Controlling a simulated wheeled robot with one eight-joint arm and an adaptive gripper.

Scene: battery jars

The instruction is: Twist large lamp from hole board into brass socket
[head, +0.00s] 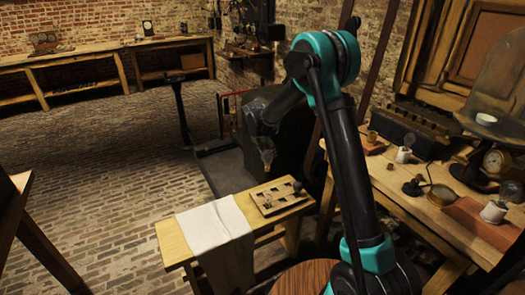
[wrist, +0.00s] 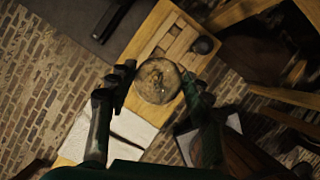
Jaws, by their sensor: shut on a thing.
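My gripper (wrist: 157,78) is shut on the large lamp (wrist: 157,86), a clear round glass bulb between its two fingertips. In the head view the lamp (head: 268,158) hangs below my gripper (head: 266,146), above and behind the low bench. The hole board (head: 270,203), a pale wooden board with dark holes, lies on that bench; it also shows beyond the lamp in the wrist view (wrist: 160,32). The lamp is apart from the board in the head view. A small brass-coloured socket (head: 371,137) stands on a wooden block on the right workbench, far from my gripper.
A white cloth (head: 217,230) drapes over the low bench (head: 170,232). A dark round piece sits at the board's end. Brick floor is open at left.

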